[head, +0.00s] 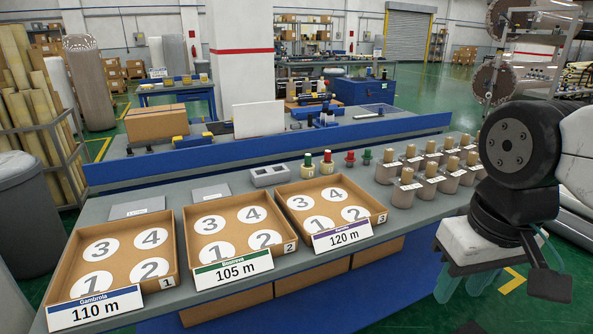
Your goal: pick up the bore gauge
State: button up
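I cannot tell for sure which item is the bore gauge. Small gauge-like pieces stand upright on the grey worktop, behind the right-hand tray. Two are larger, with pale bodies and red or green parts: one on the left (308,168) and one on the right (327,165). Beside them stand a smaller red piece (349,159) and a green piece (367,157). My gripper (464,284) hangs at the right, in front of the worktop's edge and well away from these pieces. Its teal fingers look apart, with nothing visible between them.
Three cardboard trays with numbered circles, left (168,276), middle (281,236) and right (378,207), line the front of the worktop (400,232). A grey block with holes (269,174) sits behind the trays. A blue-edged bench (270,146) runs behind.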

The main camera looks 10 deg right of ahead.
aim_at(308, 157)
jog(key=k, duration=0.65)
jog(key=z, duration=0.45)
jog(key=i, duration=0.65)
jog(key=z, duration=0.6)
jog(key=i, duration=0.85)
jog(key=u, duration=0.75)
jog(key=i, duration=0.9)
jog(key=u, duration=0.8)
